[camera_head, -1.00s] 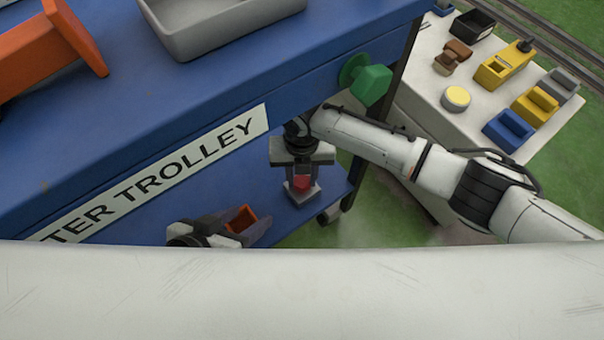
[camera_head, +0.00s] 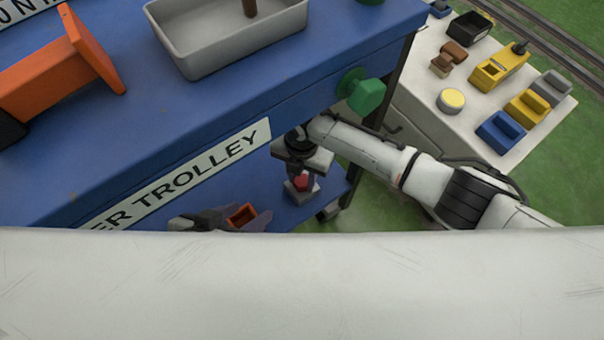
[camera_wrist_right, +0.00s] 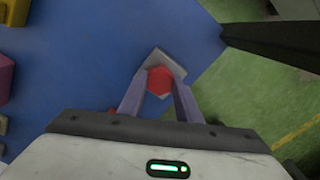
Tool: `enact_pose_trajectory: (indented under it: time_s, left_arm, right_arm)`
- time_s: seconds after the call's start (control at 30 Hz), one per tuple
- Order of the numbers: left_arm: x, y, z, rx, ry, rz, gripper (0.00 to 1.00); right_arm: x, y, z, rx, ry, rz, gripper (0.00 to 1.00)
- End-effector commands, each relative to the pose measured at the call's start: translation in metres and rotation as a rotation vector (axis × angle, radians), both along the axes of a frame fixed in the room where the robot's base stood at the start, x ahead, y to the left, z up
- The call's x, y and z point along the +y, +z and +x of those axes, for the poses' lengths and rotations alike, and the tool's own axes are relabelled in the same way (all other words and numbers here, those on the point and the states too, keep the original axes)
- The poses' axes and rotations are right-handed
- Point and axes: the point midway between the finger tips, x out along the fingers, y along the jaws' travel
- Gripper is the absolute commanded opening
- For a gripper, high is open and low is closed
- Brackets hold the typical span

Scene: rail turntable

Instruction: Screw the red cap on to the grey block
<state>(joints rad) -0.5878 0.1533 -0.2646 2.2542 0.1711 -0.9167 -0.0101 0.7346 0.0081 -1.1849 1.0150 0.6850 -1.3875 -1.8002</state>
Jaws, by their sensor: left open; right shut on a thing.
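The red cap (camera_head: 301,182) sits at the grey block (camera_head: 304,196) on the trolley's lower blue shelf. In the right wrist view the red cap (camera_wrist_right: 160,81) shows a faceted top, with a corner of the grey block (camera_wrist_right: 158,58) beyond it. My right gripper (camera_head: 300,179) points down and is shut on the cap, one finger on each side. The fingers hide part of the block, and I cannot tell how far the cap is threaded. My left gripper (camera_head: 247,217) is open low on the left, partly hidden by the pale band below.
An orange open box (camera_head: 242,216) is by my left gripper. The blue trolley top (camera_head: 130,110) overhangs the shelf, with a grey tray (camera_head: 225,50) and a green knob (camera_head: 366,95). A pale table (camera_head: 430,122) with several coloured parts stands right.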

Motion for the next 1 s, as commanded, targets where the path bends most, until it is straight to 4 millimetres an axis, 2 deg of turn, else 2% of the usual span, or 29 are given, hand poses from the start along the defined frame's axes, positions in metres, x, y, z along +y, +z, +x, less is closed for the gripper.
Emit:
enact_pose_trajectory:
  time_s: [0.33,1.0]
  left_arm:
    - [0.0,0.004,0.0,0.0,0.0,0.0,0.51]
    - [0.0,0.029,0.0,0.0,0.0,0.0,0.51]
  right_arm:
    - [-0.001,-0.002,-0.001,0.001,-0.045,0.0,0.07]
    - [-0.001,-0.002,-0.002,0.001,-0.498,0.001,0.07]
